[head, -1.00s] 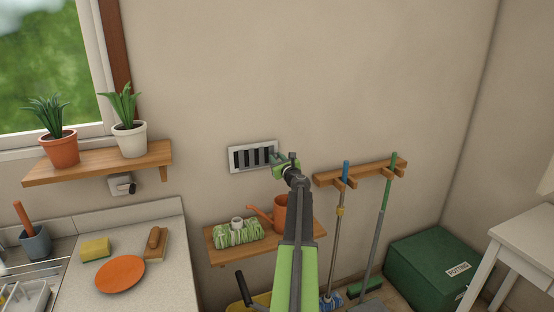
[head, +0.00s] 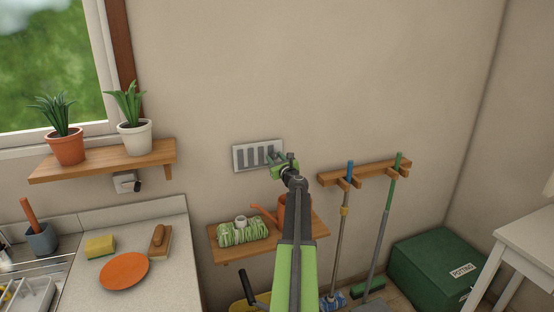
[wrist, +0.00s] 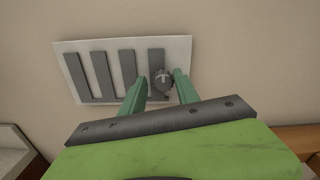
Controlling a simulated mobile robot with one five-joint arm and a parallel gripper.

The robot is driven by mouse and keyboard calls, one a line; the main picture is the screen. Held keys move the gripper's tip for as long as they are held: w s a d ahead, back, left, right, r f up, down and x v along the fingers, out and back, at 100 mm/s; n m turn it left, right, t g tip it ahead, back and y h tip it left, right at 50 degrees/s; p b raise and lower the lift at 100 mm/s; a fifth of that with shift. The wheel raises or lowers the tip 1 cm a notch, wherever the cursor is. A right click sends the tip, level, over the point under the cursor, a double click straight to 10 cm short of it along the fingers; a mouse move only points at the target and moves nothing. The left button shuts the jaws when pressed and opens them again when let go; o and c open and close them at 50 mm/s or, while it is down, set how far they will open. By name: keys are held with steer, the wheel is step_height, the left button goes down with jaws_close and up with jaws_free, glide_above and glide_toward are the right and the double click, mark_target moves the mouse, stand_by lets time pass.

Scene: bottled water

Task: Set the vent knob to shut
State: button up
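The vent (head: 258,155) is a pale rectangular plate on the wall, with several upright slots that now look filled with grey. In the wrist view the vent (wrist: 78,77) shows the same grey bars. The vent knob (wrist: 162,78) is a small grey round piece at the plate's right end, with a light mark on its face. My gripper (wrist: 160,75) is open, with its green fingers on either side of the knob and a narrow gap to each. In the head view my gripper (head: 281,160) hides the knob at the vent's right end.
Below the vent, a wooden shelf (head: 228,251) holds a green-and-white bundle (head: 243,234) and an orange watering can (head: 268,216). A wooden rack (head: 365,173) with a mop and broom hangs to the right. The wall above the vent is bare.

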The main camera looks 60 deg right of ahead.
steer(key=shift+o, duration=0.7)
steer(key=shift+d, duration=0.1)
steer(key=v, duration=1.7)
steer(key=shift+a, duration=0.2)
steer(key=shift+r, duration=0.15)
